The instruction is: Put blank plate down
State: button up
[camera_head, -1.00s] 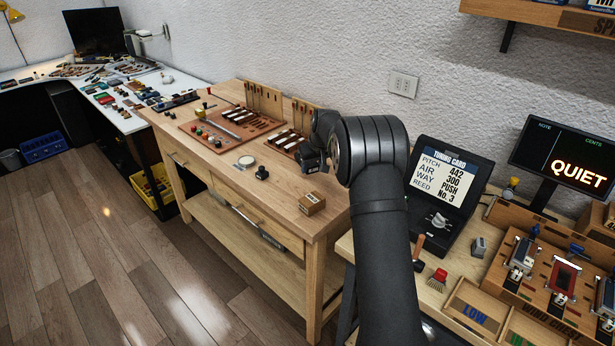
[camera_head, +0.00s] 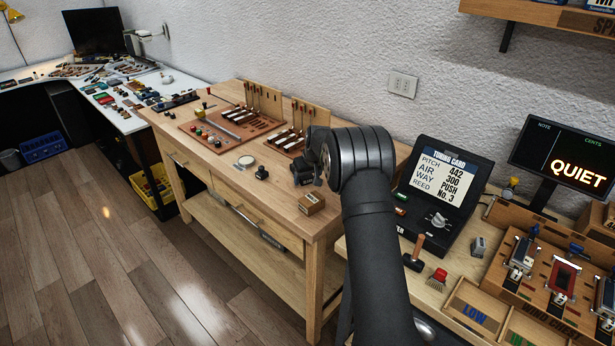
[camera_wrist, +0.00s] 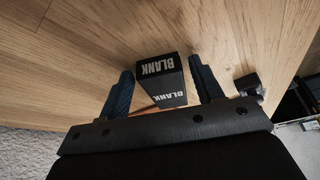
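The blank plate (camera_wrist: 164,82) is a dark block with white "BLANK" lettering. In the wrist view it stands between my two fingers, over the pale wood bench top, and seems to rest on it. My gripper (camera_wrist: 161,66) is open around it, with a gap at each side. In the head view my gripper (camera_head: 312,168) is low over the right part of the wooden workbench (camera_head: 265,190). My wrist hides much of it, and I cannot make out the plate there.
A small dark part (camera_wrist: 249,85) lies beside the right finger. Red-brown trays with parts (camera_head: 228,128) stand at the back. Bench between trays and box is mostly clear.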

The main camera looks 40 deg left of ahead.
jog(key=shift+o, duration=0.2)
jog(key=shift+r, duration=0.1)
jog(key=shift+r, duration=0.3)
jog(key=v, duration=1.1)
jog(key=shift+s+d+r, duration=0.15)
jog(key=shift+d+r, duration=0.05)
jog(key=shift+d, duration=0.05)
jog(key=shift+f, duration=0.1)
jog(key=x, duration=1.2)
jog(key=shift+a+f, duration=0.15)
notch_tip(320, 180, up, 3)
jog(key=shift+f, duration=0.1)
jog(key=shift+r, duration=0.6)
jog(key=shift+f, duration=0.1)
